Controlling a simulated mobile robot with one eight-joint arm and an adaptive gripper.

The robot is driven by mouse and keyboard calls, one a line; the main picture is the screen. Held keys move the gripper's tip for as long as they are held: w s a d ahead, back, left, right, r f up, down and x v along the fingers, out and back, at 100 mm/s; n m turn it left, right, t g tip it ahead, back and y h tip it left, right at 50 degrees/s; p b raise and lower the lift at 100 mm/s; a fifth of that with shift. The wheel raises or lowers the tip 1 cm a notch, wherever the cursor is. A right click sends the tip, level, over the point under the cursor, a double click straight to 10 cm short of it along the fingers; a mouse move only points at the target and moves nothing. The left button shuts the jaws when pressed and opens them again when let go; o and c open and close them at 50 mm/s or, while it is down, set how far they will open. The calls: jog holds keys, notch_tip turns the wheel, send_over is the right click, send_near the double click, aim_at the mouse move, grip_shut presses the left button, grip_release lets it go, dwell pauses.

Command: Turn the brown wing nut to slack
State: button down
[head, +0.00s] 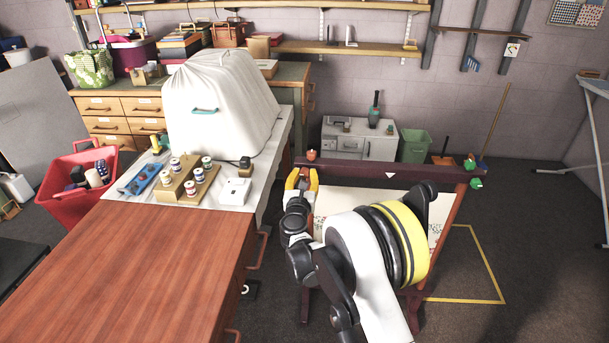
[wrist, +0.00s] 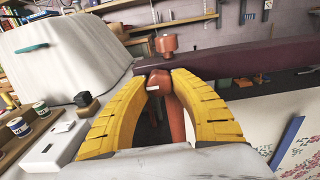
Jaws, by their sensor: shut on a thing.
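The brown wing nut (wrist: 159,78) sits at the front of the left end of a dark wooden rail (wrist: 235,63) in the wrist view. My gripper (wrist: 159,84) has its two yellow fingers closed on either side of it. A pale mark shows on the nut's lower front. In the head view my gripper (head: 302,178) is at the rail's left end, and its fingers hide the nut. Another reddish-brown knob (wrist: 166,45) stands upright on top of the rail, above the held nut; it also shows in the head view (head: 311,154).
Green knobs (head: 476,183) are at the rail's right end. Patterned cloth (wrist: 285,125) hangs below the rail. A worktable (head: 160,255) stands left, with thread spools, a white box (head: 235,191) and a white-covered bulk (head: 215,105). Open floor lies right of the frame.

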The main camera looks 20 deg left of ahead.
jog(key=c, duration=1.1)
grip_release()
jog(key=shift+o, duration=0.2)
jog(key=v, duration=1.2)
